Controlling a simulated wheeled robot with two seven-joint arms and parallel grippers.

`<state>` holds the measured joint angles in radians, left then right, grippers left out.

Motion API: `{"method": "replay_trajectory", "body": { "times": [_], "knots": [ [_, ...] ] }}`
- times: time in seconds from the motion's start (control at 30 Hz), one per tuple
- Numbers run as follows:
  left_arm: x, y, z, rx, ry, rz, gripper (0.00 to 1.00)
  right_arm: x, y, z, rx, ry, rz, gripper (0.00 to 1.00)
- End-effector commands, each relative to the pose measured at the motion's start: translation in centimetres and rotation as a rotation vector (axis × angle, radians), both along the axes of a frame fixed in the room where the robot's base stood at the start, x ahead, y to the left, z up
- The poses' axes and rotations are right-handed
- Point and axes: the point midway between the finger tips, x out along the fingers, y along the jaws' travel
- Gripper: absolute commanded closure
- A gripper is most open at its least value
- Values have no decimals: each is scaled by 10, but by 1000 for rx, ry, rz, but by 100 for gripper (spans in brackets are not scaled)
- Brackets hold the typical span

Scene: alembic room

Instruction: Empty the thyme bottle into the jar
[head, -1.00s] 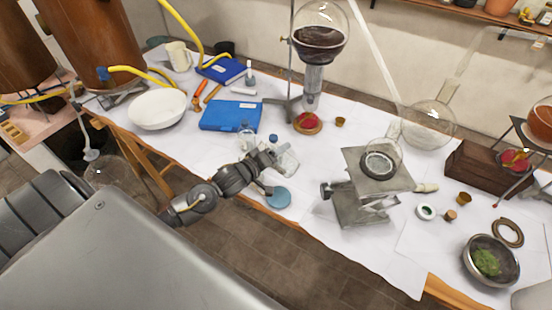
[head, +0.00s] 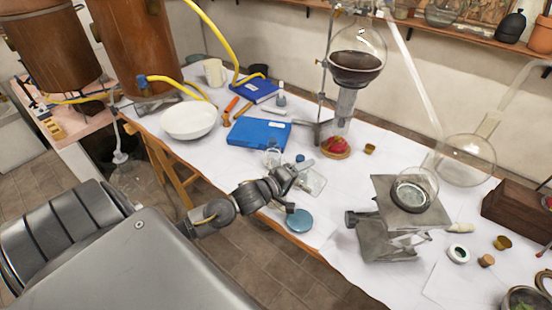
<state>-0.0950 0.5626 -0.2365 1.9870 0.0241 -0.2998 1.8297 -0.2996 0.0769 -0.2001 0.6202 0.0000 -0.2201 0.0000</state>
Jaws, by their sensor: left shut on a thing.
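My left gripper (head: 291,173) reaches in from the left over the front edge of the white-covered table. It is shut on a clear glass vessel (head: 314,182) that shows just beyond its fingertips. The fingers hide part of it, and I cannot tell if this is the thyme bottle or the jar. A small clear bottle (head: 272,158) stands behind the gripper, by the blue book. A small dark blue cap or stopper (head: 299,158) shows near the fingertips. A round teal disc (head: 299,221) lies in front of the gripper. No thyme or label is readable. My right gripper is not in view.
A blue book (head: 258,132) and a white bowl (head: 188,120) lie behind to the left. A glass apparatus on a stand (head: 345,100) rises at the back. A metal lifting stand (head: 392,225) with a round flask (head: 412,190) stands to the right. The table's front edge is close.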

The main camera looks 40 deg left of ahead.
Motion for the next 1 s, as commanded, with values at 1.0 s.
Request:
{"method": "replay_trajectory", "body": {
  "times": [1.0],
  "knots": [
    [-1,-1,7,-70,-10,-3,75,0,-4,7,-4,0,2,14]
  ]
}}
